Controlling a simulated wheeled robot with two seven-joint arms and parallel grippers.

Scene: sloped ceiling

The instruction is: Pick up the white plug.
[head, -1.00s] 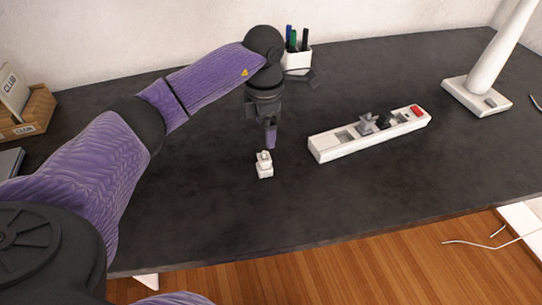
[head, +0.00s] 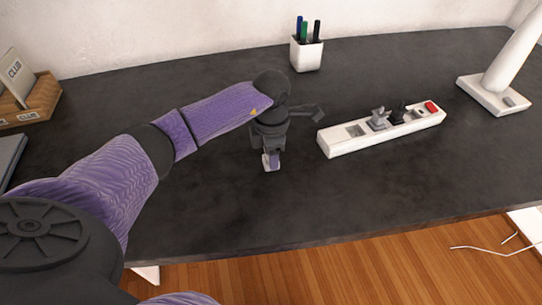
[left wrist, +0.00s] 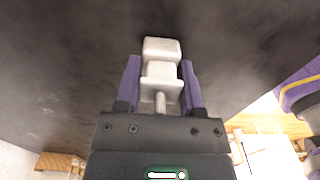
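The white plug (left wrist: 161,72) lies between the two purple fingers of my left gripper (left wrist: 161,85) in the left wrist view. The fingers stand on either side of it, with narrow gaps that look open at the near part; firm contact is not clear. In the head view, my left gripper (head: 271,160) points down at the dark desk and hides most of the plug (head: 269,168), which shows as a small white patch at the fingertips. The plug appears to be on the desk. My right gripper is not in view.
A white power strip (head: 345,145) with a grey plug (head: 379,119) and a black plug (head: 398,113) lies to the right. A pen cup (head: 307,55) stands behind, a lamp base (head: 493,97) at far right, a wooden box (head: 35,107) at left. The front desk area is clear.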

